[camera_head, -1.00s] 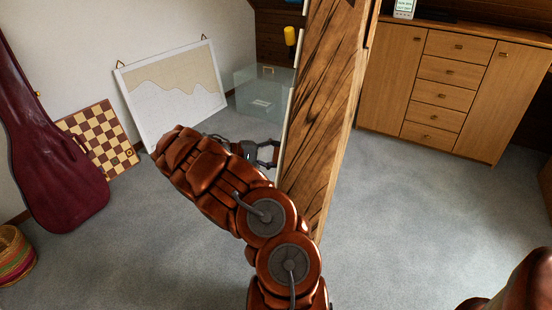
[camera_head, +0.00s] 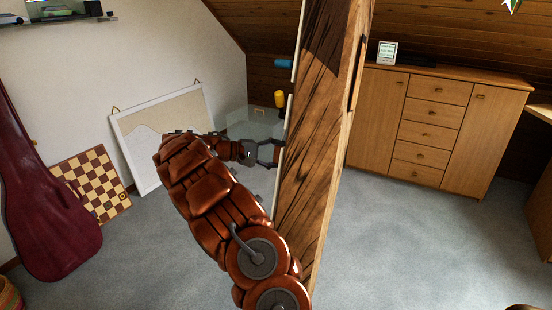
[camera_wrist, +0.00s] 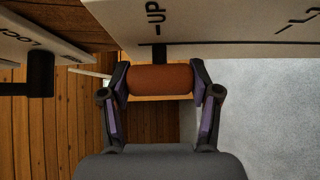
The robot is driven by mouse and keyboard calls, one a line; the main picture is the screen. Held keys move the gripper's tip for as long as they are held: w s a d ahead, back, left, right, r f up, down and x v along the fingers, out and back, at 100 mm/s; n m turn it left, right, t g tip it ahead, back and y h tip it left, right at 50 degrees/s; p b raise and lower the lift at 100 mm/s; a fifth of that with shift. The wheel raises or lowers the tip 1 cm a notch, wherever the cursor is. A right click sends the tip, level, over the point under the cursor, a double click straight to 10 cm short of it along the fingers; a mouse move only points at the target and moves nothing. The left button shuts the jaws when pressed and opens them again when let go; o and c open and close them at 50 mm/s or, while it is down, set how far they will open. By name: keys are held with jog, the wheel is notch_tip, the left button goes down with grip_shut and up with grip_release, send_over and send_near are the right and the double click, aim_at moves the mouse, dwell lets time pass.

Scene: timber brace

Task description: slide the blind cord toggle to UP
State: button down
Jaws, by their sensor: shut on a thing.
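The toggle (camera_wrist: 160,78) is an orange-brown cylinder in the wrist view, on a dark stem that meets a white plate (camera_wrist: 225,28). My gripper (camera_wrist: 160,84) is shut on it, one finger at each end. The plate's UP label and its dash stand directly above the stem in the picture, close to it. In the head view my gripper (camera_head: 268,152) is at the left side of a tall timber brace (camera_head: 318,130). The toggle cannot be made out there.
A yellow knob (camera_head: 280,99) and a blue knob (camera_head: 283,63) stick out from the brace above my gripper. The wrist view shows another plate (camera_wrist: 35,42), labelled LOCK, at left. A clear box (camera_head: 250,122) and a framed board (camera_head: 160,130) stand behind. Floor at right is clear.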

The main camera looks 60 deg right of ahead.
jog(key=shift+d+r, duration=0.15)
jog(key=shift+r, duration=0.25)
jog(key=c, duration=0.6)
grip_release()
jog(key=shift+c, duration=0.2)
jog(key=o, duration=0.4)
jog(key=shift+f, duration=0.1)
jog(key=v, duration=1.2)
